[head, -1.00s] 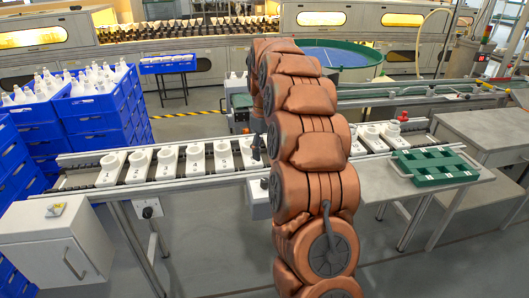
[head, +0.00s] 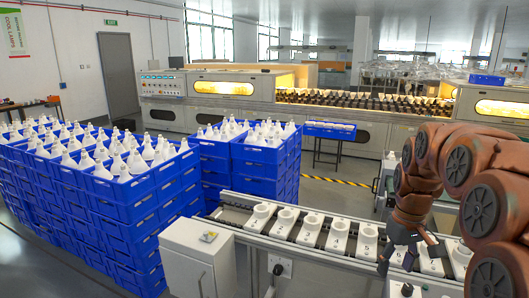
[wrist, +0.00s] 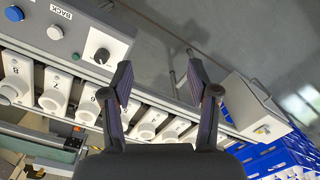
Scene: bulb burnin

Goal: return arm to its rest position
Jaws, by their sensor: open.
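My arm shows at the right of the head view, its copper-coloured links curving down to my gripper (head: 410,257), which hangs over the conveyor line. In the wrist view my gripper (wrist: 160,88) has its two dark fingers spread wide apart, with nothing between them. The fingers are above the conveyor's near edge, with the row of white sockets (wrist: 147,127) below and the grey floor beyond. The fingertips do not touch anything that I can see.
The conveyor (head: 262,238) carries a row of numbered white holders. Blue crates of white bulbs (head: 120,205) fill the left. A white cabinet (head: 200,262) stands at the conveyor's near end. The wrist view shows a control panel with a knob (wrist: 101,56) close by.

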